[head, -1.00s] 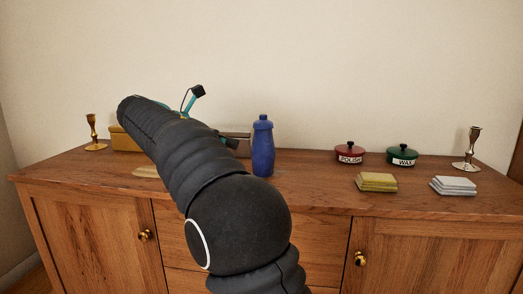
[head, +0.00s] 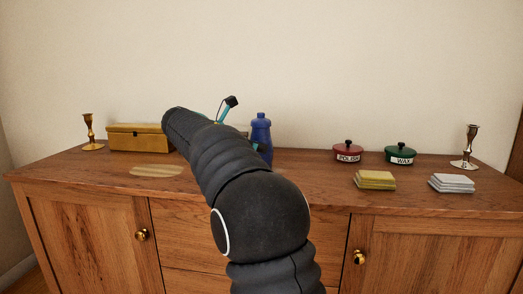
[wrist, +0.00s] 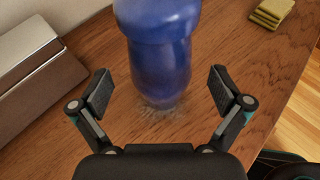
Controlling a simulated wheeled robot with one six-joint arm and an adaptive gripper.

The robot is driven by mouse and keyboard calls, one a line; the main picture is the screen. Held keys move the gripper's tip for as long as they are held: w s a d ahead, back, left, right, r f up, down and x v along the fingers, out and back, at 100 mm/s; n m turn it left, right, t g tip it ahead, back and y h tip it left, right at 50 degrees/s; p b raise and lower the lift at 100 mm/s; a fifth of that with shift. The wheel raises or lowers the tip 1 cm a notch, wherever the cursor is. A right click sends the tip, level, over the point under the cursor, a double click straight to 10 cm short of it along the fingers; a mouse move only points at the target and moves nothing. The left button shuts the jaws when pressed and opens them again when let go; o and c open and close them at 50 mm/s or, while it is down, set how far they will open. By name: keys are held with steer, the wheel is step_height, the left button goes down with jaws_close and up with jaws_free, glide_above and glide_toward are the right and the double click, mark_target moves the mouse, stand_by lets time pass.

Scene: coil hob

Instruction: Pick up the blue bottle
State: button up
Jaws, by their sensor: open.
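The blue bottle (head: 261,132) stands upright on the wooden sideboard in the head view, with its lower left part hidden by my arm. In the wrist view the bottle (wrist: 160,50) stands just beyond my gripper (wrist: 158,92), centred between the two fingers, with its top cut off by the frame. The fingers are spread wide, one on each side of the bottle's line. Neither finger touches it, and nothing is held. In the head view my arm hides most of the gripper.
A yellow box (head: 138,138) and a brass candlestick (head: 88,132) stand at the left. At the right are a polish tin (head: 347,152), a wax tin (head: 400,154), yellow cloths (head: 375,180), white cloths (head: 452,183) and another candlestick (head: 467,148). A grey-brown box (wrist: 35,80) lies left of the bottle.

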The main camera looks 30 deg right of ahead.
steer(key=x, duration=0.3)
steer(key=shift+d, duration=0.15)
steer(key=c, duration=1.4)
steer(key=shift+c, duration=0.6)
steer(key=shift+r, duration=0.15)
